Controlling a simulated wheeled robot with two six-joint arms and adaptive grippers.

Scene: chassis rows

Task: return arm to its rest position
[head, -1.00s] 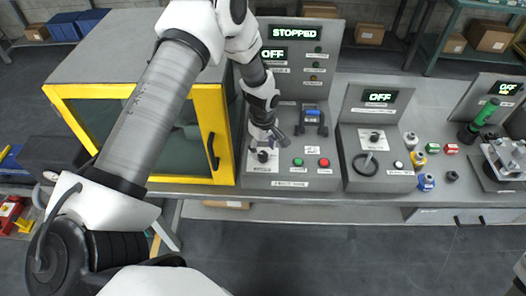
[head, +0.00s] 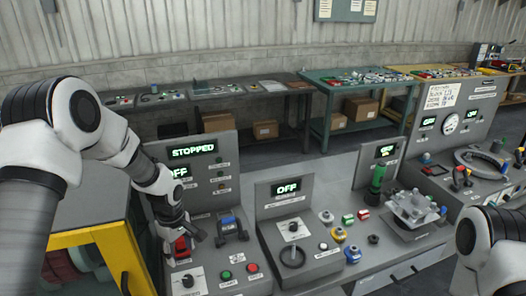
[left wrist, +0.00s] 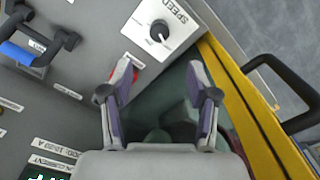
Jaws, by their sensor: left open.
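My left gripper (head: 187,238) hangs over the left grey control panel (head: 205,205), behind the speed knob in the head view. In the left wrist view the gripper (left wrist: 160,72) is open, with nothing between its fingertips. The speed knob (left wrist: 159,31) stands on a white plate beyond the fingertips, apart from them. A red part (left wrist: 133,62) shows beside one fingertip and is mostly hidden; I cannot tell whether they touch. My left arm (head: 125,150) comes in from the left and bends down to the panel. My right gripper is out of view; only a right arm link shows.
A yellow-framed cabinet (head: 95,240) with a black handle (left wrist: 285,90) stands close to the left gripper. A blue-and-black clamp-like part (head: 231,228) sits on the panel. The middle panel (head: 285,215) reads OFF. A fixture (head: 412,210) and small coloured parts stand further right.

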